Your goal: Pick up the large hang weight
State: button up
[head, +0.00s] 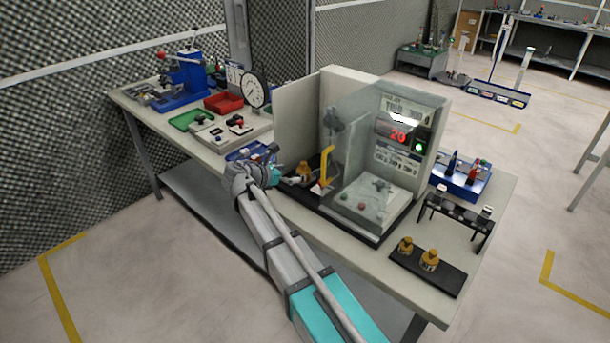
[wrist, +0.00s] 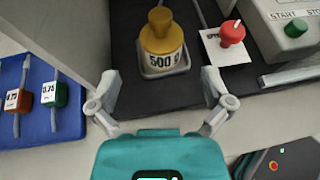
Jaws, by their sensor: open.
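A yellow weight marked 500 G (wrist: 162,45) stands upright in a pale square seat on a black base (wrist: 130,90) in the wrist view. It also shows in the head view (head: 304,172), just right of my gripper. My gripper (wrist: 160,92) is open, with one finger to each side of the weight's lower front, and holds nothing; it is partly hidden in the head view (head: 272,170). Two other yellow weights, a smaller one (head: 405,245) and a larger one (head: 430,260), stand on a black mat (head: 450,279) at the table's front right.
A clear-walled tester (head: 375,150) with a red display stands beside the weight. In the wrist view a red knob (wrist: 231,33) is close right of it, near a grey box (wrist: 285,20). A blue tray (wrist: 70,125) lies left.

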aim_at(298, 172)
jog(key=shift+r+b+x, duration=0.1)
jog(key=shift+b+x, duration=0.3)
jog(key=shift+x, duration=0.9)
jog(key=shift+r+b+x, duration=0.15)
jog(key=shift+b+x, duration=0.25)
jog(key=shift+x, duration=0.9)
jog(key=shift+d, duration=0.15)
jog(key=shift+c, duration=0.3)
